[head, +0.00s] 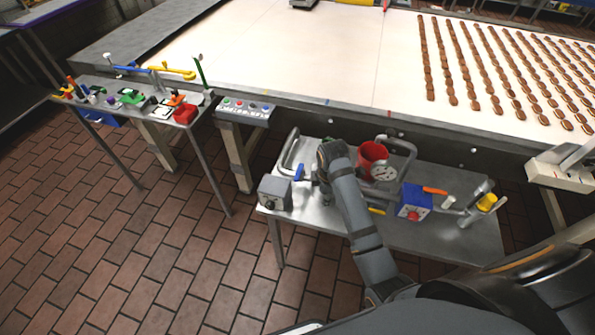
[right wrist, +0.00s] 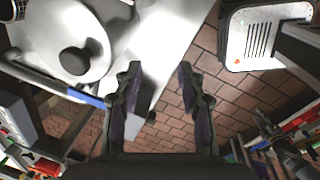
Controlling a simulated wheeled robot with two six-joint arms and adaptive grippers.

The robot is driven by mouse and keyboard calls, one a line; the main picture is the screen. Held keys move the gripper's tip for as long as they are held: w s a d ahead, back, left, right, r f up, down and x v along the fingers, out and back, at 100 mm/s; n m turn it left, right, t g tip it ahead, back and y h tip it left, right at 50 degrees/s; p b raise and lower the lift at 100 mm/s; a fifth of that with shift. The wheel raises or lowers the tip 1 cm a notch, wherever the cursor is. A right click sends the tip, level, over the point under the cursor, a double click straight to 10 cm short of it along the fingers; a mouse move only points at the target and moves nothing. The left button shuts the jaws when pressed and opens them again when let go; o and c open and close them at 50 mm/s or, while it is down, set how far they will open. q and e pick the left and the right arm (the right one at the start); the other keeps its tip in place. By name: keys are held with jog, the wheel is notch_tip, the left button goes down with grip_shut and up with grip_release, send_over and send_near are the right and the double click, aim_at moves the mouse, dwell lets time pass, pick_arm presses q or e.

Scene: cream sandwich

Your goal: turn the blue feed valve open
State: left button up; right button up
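The blue valve handle (head: 299,173) sits on pipework at the left end of the low metal bench, beside a grey box. In the right wrist view the blue handle (right wrist: 86,97) lies left of the left finger, outside the gap between the fingers. My right gripper (right wrist: 160,72) is open, and nothing shows held between its fingers. In the head view my right arm reaches over the bench and covers much of the gripper. I cannot tell whether a finger touches the handle. My left gripper is not in view.
The low bench (head: 430,238) also holds a grey box (head: 274,193), a red pot (head: 371,156), a round gauge (head: 383,172) and a blue box (head: 413,203). A conveyor (head: 320,50) with rows of biscuits runs behind. Brick floor lies open on the left.

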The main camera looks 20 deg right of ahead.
aim_at(297, 176)
jog(key=w+a+r+n+g, duration=0.2)
jog(key=w+a+r+n, duration=0.3)
jog(key=w+r+n, duration=0.75)
jog(key=shift+n, duration=0.55)
jog(key=f, duration=0.4)
jog(key=s+f+p, duration=0.1)
jog(key=f, duration=0.3)
jog(key=f+p, duration=0.1)
jog(key=f, duration=0.2)
jog(key=shift+s+a+f, duration=0.1)
jog(key=shift+s+f, duration=0.15)
jog(key=shift+f, duration=0.7)
jog(key=shift+c, duration=0.4)
grip_shut()
